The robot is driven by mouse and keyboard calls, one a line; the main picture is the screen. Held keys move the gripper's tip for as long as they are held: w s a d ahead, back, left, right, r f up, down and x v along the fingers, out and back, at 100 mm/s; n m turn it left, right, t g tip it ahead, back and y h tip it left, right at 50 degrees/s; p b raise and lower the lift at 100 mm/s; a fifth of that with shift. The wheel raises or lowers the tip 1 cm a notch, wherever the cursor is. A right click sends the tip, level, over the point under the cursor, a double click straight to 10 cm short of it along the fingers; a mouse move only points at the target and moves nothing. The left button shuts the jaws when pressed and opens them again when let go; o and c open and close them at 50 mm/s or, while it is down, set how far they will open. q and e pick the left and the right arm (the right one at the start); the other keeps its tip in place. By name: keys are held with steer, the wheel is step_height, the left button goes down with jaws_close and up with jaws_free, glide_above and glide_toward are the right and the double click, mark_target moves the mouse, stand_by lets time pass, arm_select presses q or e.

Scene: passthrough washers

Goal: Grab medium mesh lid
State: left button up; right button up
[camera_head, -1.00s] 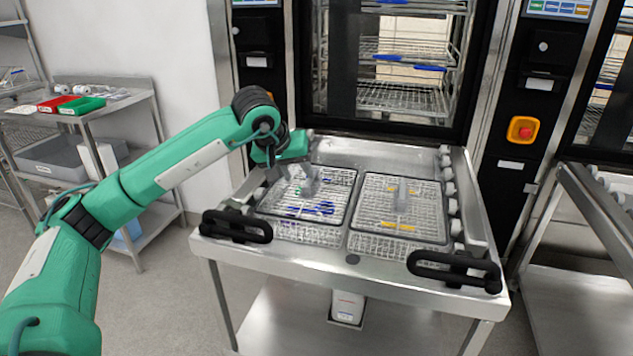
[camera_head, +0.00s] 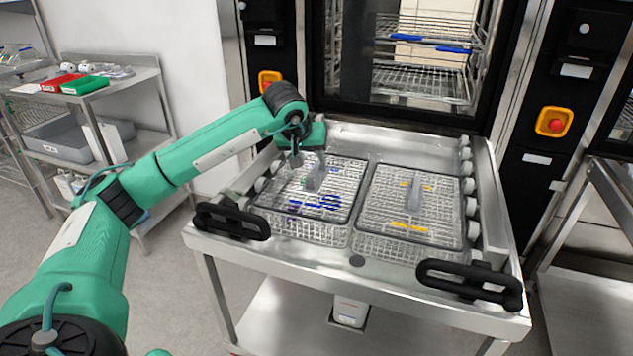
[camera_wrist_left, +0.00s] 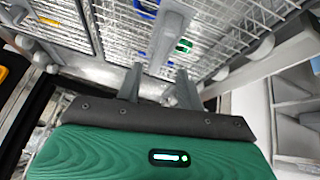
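Two wire mesh baskets lie side by side on the steel cart, each with a flat mesh lid. The left mesh lid (camera_head: 335,182) has an upright grey handle (camera_head: 315,179), and blue items show beneath it. The right mesh lid (camera_head: 441,206) has a similar handle (camera_head: 415,187), with yellow items beneath. I cannot tell which lid is the medium one. My left gripper (camera_head: 308,158) is at the back of the left lid, close to its handle. In the left wrist view its fingers (camera_wrist_left: 158,88) are apart and empty, with the grey handle (camera_wrist_left: 170,35) beyond them. My right gripper is not in view.
The steel cart (camera_head: 330,265) has black handles (camera_head: 470,285) at its front corners and rollers along its sides. An open washer with racks (camera_head: 415,80) stands behind. A shelf with red and green trays (camera_head: 85,85) is at the left.

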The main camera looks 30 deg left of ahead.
mark_target(316, 167)
arm_select(q)
steer(key=x, duration=0.5)
steer(key=shift+s+d+f+b, duration=0.1)
steer(key=shift+f+b, duration=0.15)
steer(key=shift+b, duration=0.1)
jaws_close()
